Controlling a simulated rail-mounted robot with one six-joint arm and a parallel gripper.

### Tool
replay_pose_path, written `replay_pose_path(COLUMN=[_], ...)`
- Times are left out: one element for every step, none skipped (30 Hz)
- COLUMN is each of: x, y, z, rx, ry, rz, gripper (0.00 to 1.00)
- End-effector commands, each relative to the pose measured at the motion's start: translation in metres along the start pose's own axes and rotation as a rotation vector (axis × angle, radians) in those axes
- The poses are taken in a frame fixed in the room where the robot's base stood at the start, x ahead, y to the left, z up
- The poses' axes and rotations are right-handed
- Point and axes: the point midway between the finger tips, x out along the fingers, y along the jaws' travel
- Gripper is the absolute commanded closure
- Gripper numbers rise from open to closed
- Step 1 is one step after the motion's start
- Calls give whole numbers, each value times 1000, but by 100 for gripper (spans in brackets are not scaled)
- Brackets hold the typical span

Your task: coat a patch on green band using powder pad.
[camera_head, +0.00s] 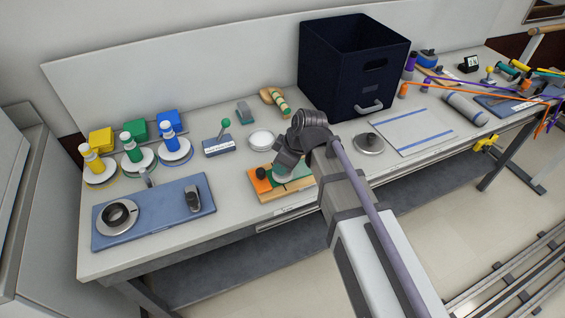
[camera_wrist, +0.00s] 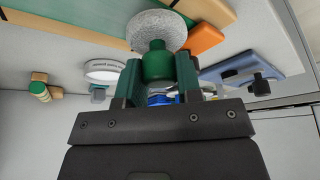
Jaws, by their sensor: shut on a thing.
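My gripper (camera_wrist: 159,78) is shut on the green handle of the powder pad (camera_wrist: 157,29), a round pad with a speckled grey-white face. The green band (camera_wrist: 70,22) lies along a wooden board at the top of the wrist view. In the head view the green band (camera_head: 298,184) shows beside an orange block, partly hidden by my gripper (camera_head: 284,166). The pad is over or against the band near its orange end; I cannot tell whether they touch. The band under the pad is hidden.
A white powder dish (camera_head: 262,138) stands just behind the board. A blue mat (camera_head: 160,222) with a ring and a dark tool lies to the left. A dark bin (camera_head: 335,80) stands behind my arm. A metal lidded disc (camera_head: 369,145) sits to the right.

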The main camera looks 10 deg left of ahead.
Motion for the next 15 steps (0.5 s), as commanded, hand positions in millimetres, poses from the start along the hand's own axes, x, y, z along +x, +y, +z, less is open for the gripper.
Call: replay_pose_path(x=[0,0,0,0,1,2,2,3,4,5,6,7,7,8,9], y=[0,0,0,0,0,0,0,0,0,0,0,0,0,0,0], z=[0,0,0,0,0,1,1,1,2,2,2,3,3,3,4], rx=[0,0,0,0,0,0,0,0,0,0,0,0,0,0,0], ry=[0,0,0,0,0,0,0,0,0,0,0,0,0,0,0], rz=[0,0,0,0,0,0,0,0,0,0,0,0,0,0,0], gripper=[87,87,87,87,87,87,87,87,87,87,87,87,87,87,87])
